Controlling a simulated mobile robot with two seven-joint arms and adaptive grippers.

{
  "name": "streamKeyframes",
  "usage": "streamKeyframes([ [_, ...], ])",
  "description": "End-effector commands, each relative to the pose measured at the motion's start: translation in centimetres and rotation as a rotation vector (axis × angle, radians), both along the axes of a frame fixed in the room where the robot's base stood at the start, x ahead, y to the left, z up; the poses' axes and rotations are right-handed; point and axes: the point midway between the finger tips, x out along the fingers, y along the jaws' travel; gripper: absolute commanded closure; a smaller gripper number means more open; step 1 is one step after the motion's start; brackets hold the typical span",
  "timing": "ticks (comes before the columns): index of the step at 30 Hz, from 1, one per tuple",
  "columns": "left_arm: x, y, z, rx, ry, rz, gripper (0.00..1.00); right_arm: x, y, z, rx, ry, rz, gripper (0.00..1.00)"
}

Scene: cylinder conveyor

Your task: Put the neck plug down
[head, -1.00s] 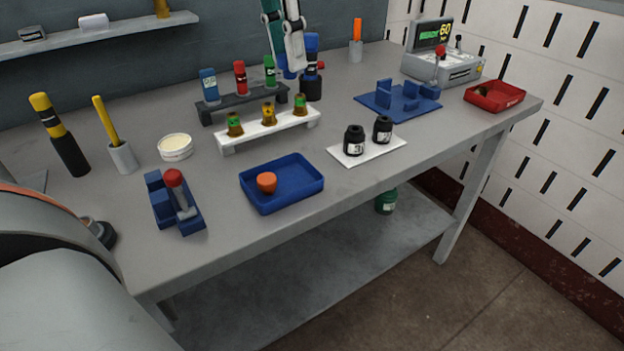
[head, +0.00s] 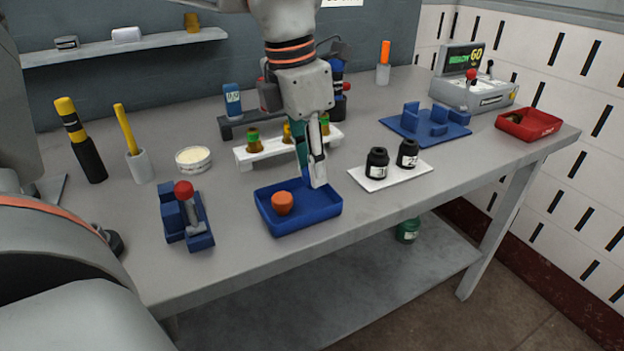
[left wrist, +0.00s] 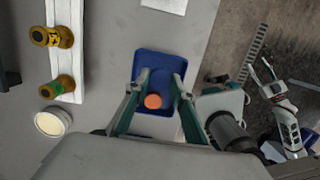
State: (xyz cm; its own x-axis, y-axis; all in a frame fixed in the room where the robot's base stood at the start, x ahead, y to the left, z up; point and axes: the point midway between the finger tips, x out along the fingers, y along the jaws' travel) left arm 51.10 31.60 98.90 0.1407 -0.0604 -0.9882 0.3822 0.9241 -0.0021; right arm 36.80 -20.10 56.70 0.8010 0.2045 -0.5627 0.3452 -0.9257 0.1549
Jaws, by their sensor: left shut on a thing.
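My left gripper (head: 314,182) points down over the right rear part of the blue tray (head: 292,226). It is shut on a small blue thing (head: 307,173), taken as the neck plug, mostly hidden by the fingers. In the left wrist view the two fingers (left wrist: 160,76) stand apart over the tray (left wrist: 158,57), and the blue piece blends into it. An orange plug (head: 282,203) lies in the tray, left of the gripper; it also shows in the left wrist view (left wrist: 153,101). My right gripper (left wrist: 260,66) appears open and empty, off to the right there.
A white rack (head: 244,155) with amber bottles stands behind the tray. A white mat (head: 398,174) with two black bottles lies to its right. A blue holder with a red-knobbed lever (head: 184,190) stands to its left. The tray's front half is clear beside the orange plug.

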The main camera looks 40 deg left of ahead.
Motion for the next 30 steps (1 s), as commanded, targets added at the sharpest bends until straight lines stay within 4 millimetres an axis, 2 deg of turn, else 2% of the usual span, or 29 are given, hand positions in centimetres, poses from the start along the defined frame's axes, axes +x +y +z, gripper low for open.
streamKeyframes([
  [3, -0.1, 0.0, -2.3, 0.000, 0.010, -0.001, 0.86, -0.5, 0.0, -0.7, -0.001, 0.013, 0.002, 0.60],
  [6, 0.0, 0.0, -3.3, 0.000, 0.007, 0.000, 0.86, -0.5, 0.0, -0.7, 0.000, 0.014, 0.003, 0.60],
  [14, 0.0, 0.0, -3.3, 0.000, 0.002, 0.000, 0.86, -0.2, 0.1, -0.1, 0.003, 0.004, 0.003, 0.60],
  [18, 0.0, 0.0, -3.8, 0.000, 0.005, 0.000, 0.86, -0.4, 0.1, -0.4, 0.003, 0.009, 0.004, 0.60],
  [19, 0.0, 0.0, -3.8, 0.000, 0.005, 0.000, 0.74, -0.4, 0.1, -0.3, 0.004, 0.008, 0.005, 0.60],
  [21, 0.0, 0.0, -3.7, 0.000, 0.003, 0.000, 0.60, -0.3, 0.1, -0.2, 0.003, 0.005, 0.005, 0.60],
  [30, 0.0, 0.0, -3.6, 0.000, 0.002, 0.000, 0.60, -0.2, 0.2, -0.2, 0.003, 0.003, 0.006, 0.60],
])
